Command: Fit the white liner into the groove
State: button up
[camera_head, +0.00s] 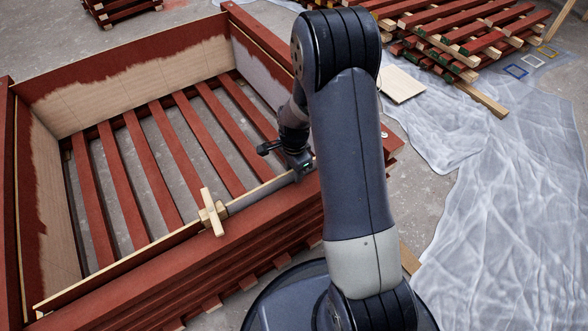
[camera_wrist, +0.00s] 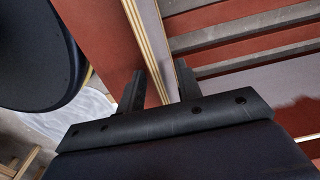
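My gripper (camera_head: 301,166) is at the near right part of the red-painted crate, low over its near wall. In the wrist view my gripper (camera_wrist: 161,72) has its two dark fingers apart. A thin layered board edge (camera_wrist: 150,40) runs between them, with a gap visible on each side. In the head view a pale grey strip (camera_head: 258,193) lies along the near wall, from a wooden cross piece to my gripper. It may be the white liner; I cannot tell whether it sits in a groove. The groove is not clearly visible.
The wooden cross piece (camera_head: 211,212) straddles the near wall. Red slats (camera_head: 160,150) form the crate's floor. A pale end wall (camera_head: 262,82) stands at right, also in the wrist view (camera_wrist: 250,90). Stacked red pallets (camera_head: 470,35) and plastic sheeting (camera_head: 500,200) lie beyond.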

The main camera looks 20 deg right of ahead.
notch_tip(320, 180, up, 11)
jog(key=p, duration=0.3)
jog(key=shift+p, duration=0.35)
jog(key=shift+f, duration=0.15)
notch_tip(320, 180, down, 11)
jog(key=b, duration=0.4)
jog(key=shift+r+p, duration=0.45)
jog(key=shift+r, duration=0.2)
